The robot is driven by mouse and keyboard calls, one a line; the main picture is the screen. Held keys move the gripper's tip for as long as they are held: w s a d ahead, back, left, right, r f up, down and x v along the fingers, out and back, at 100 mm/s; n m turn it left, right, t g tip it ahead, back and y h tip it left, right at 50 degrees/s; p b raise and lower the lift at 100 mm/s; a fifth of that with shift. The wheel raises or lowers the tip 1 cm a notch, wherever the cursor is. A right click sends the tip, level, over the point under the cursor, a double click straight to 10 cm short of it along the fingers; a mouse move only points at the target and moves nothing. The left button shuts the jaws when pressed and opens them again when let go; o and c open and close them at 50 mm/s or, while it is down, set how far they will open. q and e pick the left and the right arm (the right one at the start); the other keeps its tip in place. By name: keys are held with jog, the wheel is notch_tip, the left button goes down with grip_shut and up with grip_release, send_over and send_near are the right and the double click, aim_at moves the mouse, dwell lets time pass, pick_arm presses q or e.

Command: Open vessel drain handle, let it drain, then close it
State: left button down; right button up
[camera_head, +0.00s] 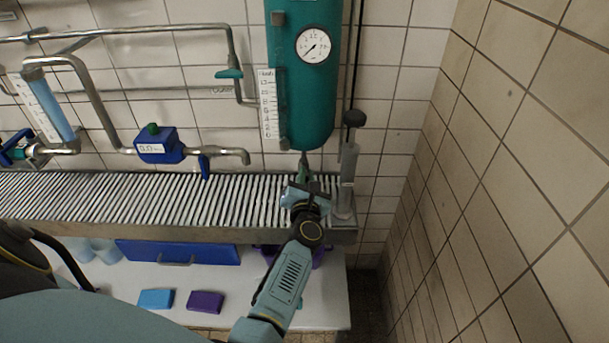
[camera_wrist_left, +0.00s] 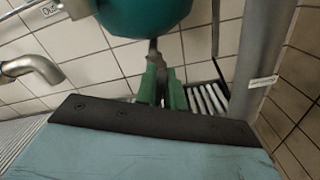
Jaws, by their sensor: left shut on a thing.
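The vessel (camera_head: 315,110) is a dark green cylinder on the tiled wall, with a round gauge (camera_head: 314,45) and a level scale at its left. Its drain outlet and green drain handle (camera_head: 303,173) hang below its bottom. My left gripper (camera_head: 306,190) is right under the vessel, shut on the drain handle. Its fingertips are hard to make out. No flow from the outlet can be made out. My right gripper is not in view.
A ribbed grating (camera_head: 150,200) runs below the vessel. A blue valve block (camera_head: 158,146) and pipes are at the left. Blue and purple boxes (camera_head: 205,301) lie on the lower shelf.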

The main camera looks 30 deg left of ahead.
pick_arm(q)
jog(key=m, duration=0.2)
jog(key=m+p, duration=0.1)
jog(key=m, duration=0.3)
jog(key=shift+w+d+f+m, duration=0.15)
jog(key=shift+d+f+m, duration=0.1)
jog(key=shift+m, duration=0.05)
jog(key=m+p, duration=0.1)
jog(key=m, duration=0.2)
jog(key=f+m, duration=0.1)
jog(key=m, duration=0.2)
jog(key=shift+d+p, duration=0.1)
jog(key=shift+p, duration=0.3)
jog(key=shift+m, duration=0.3)
jog(key=c, duration=1.5)
grip_release()
jog(key=p+v, duration=0.4)
jog(key=v, duration=0.9)
jog(key=shift+d+p, duration=0.15)
jog(key=shift+p, duration=0.2)
